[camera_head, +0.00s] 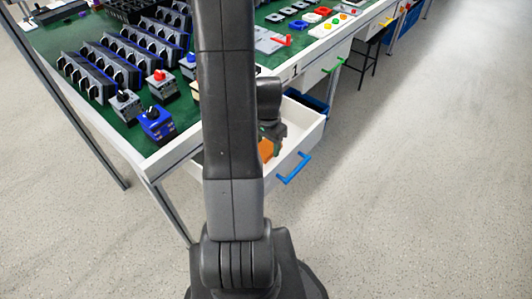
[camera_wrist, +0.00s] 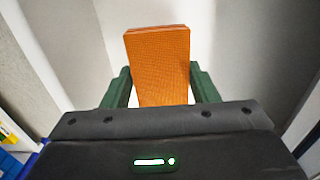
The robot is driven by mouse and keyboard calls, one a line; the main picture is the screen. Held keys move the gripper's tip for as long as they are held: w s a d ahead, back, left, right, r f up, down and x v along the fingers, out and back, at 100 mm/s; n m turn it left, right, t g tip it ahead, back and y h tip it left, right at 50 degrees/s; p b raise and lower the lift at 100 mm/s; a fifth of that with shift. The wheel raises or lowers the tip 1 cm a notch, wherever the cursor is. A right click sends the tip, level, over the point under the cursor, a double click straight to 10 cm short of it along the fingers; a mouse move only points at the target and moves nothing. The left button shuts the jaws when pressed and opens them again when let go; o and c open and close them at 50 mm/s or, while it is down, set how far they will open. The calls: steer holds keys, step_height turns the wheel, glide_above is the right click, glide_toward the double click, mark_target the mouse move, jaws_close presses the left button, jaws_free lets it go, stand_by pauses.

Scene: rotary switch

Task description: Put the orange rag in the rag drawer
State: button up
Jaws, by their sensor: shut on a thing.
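The orange rag (camera_wrist: 160,65) is a flat, upright folded piece in the wrist view, between the two green fingers of my gripper (camera_wrist: 161,92). My gripper is shut on it. In the head view my gripper (camera_head: 271,143) points down inside the outline of an open white drawer (camera_head: 312,137) with a blue handle (camera_head: 294,168). A bit of the orange rag (camera_head: 266,150) shows beside the fingers there. Pale drawer walls surround the rag in the wrist view. My arm hides the drawer's left part, and I cannot tell whether the rag touches the drawer bottom.
A green-topped workbench (camera_head: 95,115) holds rows of switch boxes, including a blue one (camera_head: 156,123) near the corner. A closed drawer with a green handle (camera_head: 333,66) and a dark stool (camera_head: 369,50) are farther along. The grey floor at right is clear.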

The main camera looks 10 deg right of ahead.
mark_target(268, 146)
steer(key=shift+f+b, duration=0.3)
steer(key=shift+f, duration=1.5)
steer(key=shift+f, duration=0.1)
steer(key=shift+f, duration=0.15)
steer(key=o, duration=1)
step_height(268, 146, up, 12)
steer(key=shift+r+p, duration=0.25)
steer(key=shift+p, duration=0.9)
